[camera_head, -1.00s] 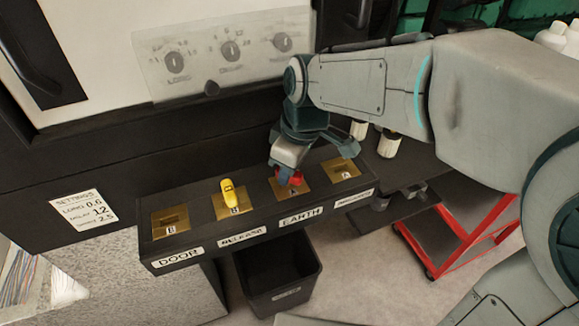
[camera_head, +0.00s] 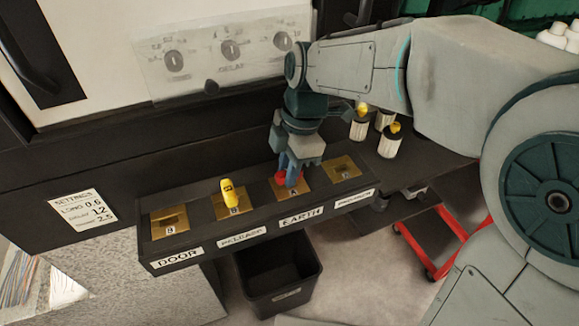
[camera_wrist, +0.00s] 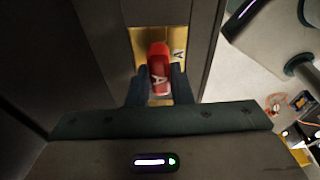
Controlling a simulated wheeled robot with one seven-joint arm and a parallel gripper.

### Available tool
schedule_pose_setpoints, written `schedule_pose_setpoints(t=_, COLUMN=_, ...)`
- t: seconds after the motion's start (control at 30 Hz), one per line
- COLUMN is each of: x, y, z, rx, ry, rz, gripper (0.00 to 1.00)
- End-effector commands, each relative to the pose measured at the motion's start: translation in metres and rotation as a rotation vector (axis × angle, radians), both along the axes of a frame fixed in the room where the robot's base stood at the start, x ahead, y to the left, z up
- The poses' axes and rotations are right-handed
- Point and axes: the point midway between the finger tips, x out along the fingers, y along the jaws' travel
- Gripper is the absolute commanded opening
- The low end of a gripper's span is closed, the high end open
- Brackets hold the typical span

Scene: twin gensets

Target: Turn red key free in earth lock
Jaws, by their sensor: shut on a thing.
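The red key (camera_head: 281,176) stands in the brass earth lock plate (camera_head: 303,187), above the EARTH label (camera_head: 300,217) on the black lock shelf. My gripper (camera_head: 291,172) reaches down from above and is shut on the red key. The key's lower end and slot are hidden.
A yellow key (camera_head: 230,195) stands in the release lock to the left. The door lock (camera_head: 170,221) and the rightmost lock (camera_head: 342,168) hold no key. A black bin (camera_head: 280,275) stands below. Several white bottles (camera_head: 390,141) and a red trolley (camera_head: 425,250) are to the right.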

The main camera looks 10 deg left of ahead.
Motion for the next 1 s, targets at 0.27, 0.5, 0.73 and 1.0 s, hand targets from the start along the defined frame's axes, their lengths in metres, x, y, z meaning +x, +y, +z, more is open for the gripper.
schedule_pose_setpoints(t=0.27, x=0.000, y=0.000, z=0.000, rx=0.000, ry=0.000, rz=-0.002, gripper=0.36)
schedule_pose_setpoints(t=0.5, x=0.000, y=0.000, z=0.000, rx=0.000, ry=0.000, rz=-0.003, gripper=0.45)
schedule_pose_setpoints(t=0.73, x=0.000, y=0.000, z=0.009, rx=0.001, ry=-0.001, rz=-0.004, gripper=0.45)
schedule_pose_setpoints(t=1.0, x=0.000, y=0.000, z=0.037, rx=0.001, ry=-0.001, rz=-0.004, gripper=0.45)
